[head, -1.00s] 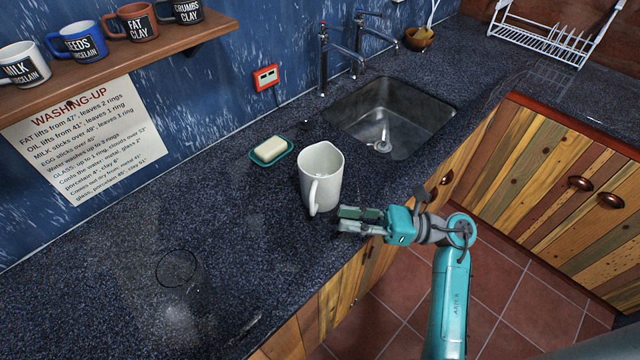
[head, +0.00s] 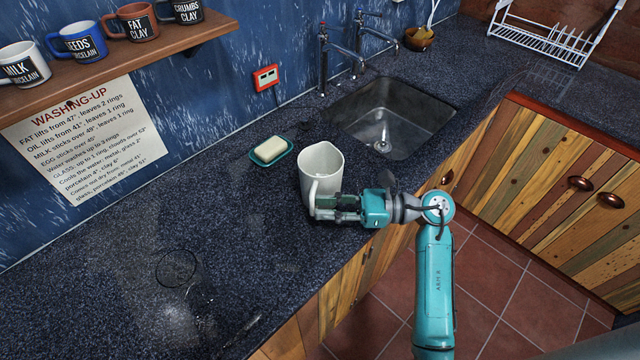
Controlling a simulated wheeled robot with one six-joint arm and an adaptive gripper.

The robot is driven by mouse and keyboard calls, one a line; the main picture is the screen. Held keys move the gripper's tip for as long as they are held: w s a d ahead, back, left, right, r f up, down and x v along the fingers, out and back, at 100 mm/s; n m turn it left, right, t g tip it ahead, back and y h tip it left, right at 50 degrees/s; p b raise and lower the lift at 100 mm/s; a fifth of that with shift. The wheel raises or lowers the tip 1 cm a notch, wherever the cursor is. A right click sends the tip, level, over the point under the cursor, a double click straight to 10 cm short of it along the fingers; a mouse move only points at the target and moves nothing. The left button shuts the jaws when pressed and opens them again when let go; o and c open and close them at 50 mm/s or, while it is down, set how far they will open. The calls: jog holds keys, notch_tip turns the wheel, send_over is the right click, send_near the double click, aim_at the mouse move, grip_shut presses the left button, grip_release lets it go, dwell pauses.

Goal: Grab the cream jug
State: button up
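The cream jug (head: 322,160) stands upright on the dark speckled worktop, just left of the sink. Its handle faces the front left, toward the viewer. My gripper (head: 324,207) reaches in from the right, low in front of the jug. Its fingers look apart, and their tips are at the lower part of the handle, overlapping it in the picture. I cannot tell whether they touch it. The fingers hide part of the jug's lower body.
A soap bar (head: 269,148) on a teal dish (head: 283,156) lies behind the jug to the left. The sink (head: 390,115) is at the back right. The worktop between is clear.

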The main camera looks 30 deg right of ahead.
aim_at(312, 215)
jog(key=shift+x, duration=1.65)
grip_shut()
jog(key=shift+r, duration=0.15)
